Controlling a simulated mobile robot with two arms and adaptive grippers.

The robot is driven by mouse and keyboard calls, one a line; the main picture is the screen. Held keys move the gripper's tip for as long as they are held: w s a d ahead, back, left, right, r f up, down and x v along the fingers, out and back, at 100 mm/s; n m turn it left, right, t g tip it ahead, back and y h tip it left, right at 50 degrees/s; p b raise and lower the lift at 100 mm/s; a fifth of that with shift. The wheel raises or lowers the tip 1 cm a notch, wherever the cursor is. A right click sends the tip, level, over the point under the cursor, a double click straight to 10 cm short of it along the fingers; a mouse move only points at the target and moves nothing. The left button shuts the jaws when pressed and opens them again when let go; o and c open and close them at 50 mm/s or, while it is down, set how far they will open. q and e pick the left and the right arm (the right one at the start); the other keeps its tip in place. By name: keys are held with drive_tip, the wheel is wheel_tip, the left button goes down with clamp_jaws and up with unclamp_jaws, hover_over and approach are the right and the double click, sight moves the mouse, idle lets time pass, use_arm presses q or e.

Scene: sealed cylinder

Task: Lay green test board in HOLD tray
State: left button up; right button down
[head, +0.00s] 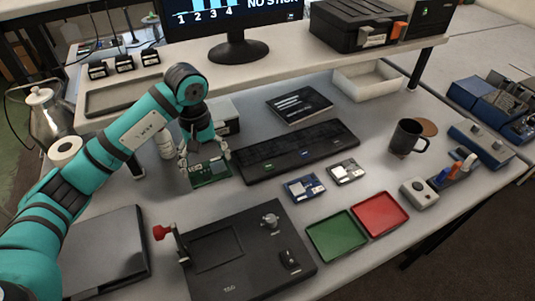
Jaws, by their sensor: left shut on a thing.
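The green test board (209,173) is in the head view, left of the black keyboard. My left gripper (205,160) reaches down over it from above and is shut on it. Its fingers hide part of the board's upper side, and I cannot tell whether it touches the table. A green tray (336,237) and a red tray (379,214) lie side by side at the front right, both empty. I see no readable HOLD label on either. My right gripper is not in view.
A black keyboard (297,151), two small boards, blue (304,188) and grey (345,172), and a black test fixture (245,250) with a red knob lie between board and trays. A black mug (407,138) stands right. A closed laptop (105,250) lies front left.

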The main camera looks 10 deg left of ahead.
use_arm(q)
drive_tip(key=shift+f, duration=0.5)
drive_tip(key=p, duration=0.2)
hover_over(213, 190)
wheel_tip(213, 190, down, 5)
drive_tip(key=shift+s, duration=0.1)
wheel_tip(213, 190, down, 4)
drive_tip(key=shift+f+p, duration=0.1)
drive_tip(key=shift+p, duration=0.6)
drive_tip(key=shift+f, duration=0.1)
drive_tip(key=o, duration=1)
drive_tip(key=shift+c, duration=0.2)
